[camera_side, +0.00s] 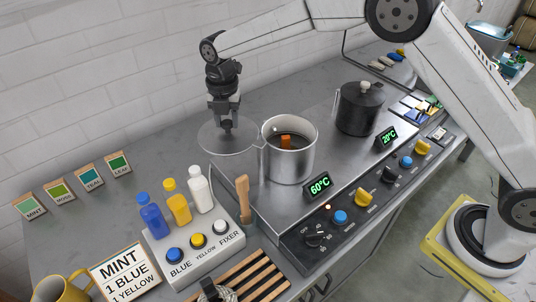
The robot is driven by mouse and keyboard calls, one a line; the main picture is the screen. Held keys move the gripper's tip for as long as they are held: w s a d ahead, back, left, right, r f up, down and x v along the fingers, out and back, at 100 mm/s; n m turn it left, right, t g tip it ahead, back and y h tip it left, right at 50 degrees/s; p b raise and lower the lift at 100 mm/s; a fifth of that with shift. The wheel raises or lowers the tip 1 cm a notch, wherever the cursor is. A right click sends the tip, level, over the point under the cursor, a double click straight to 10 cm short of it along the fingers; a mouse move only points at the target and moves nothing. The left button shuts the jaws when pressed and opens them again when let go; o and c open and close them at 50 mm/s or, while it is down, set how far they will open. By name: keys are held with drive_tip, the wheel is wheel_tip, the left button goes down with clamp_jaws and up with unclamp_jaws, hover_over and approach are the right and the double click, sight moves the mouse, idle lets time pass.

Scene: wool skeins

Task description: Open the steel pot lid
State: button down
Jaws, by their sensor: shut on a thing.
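The steel pot (290,165) stands on the stove at the middle, and its top is uncovered. Dark contents and a small orange thing (287,141) show inside it. The clear round lid (210,141) is held level in the air just left of the pot. Its right edge appears close to the pot's rim; I cannot tell whether they touch. My gripper (227,122) points down above the lid and is shut on its dark knob. The fingertips hide most of the knob.
A black lidded pot (360,108) stands at the back right of the stove. A 60°C display (318,186) and several control knobs line its front. Blue, yellow and white bottles (176,202) and a wooden peg (244,200) stand at the front.

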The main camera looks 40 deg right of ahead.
sight(228, 122)
drive_tip(key=shift+r, duration=0.1)
drive_tip(key=shift+c, duration=1.4)
unclamp_jaws()
drive_tip(key=shift+r, duration=3.85)
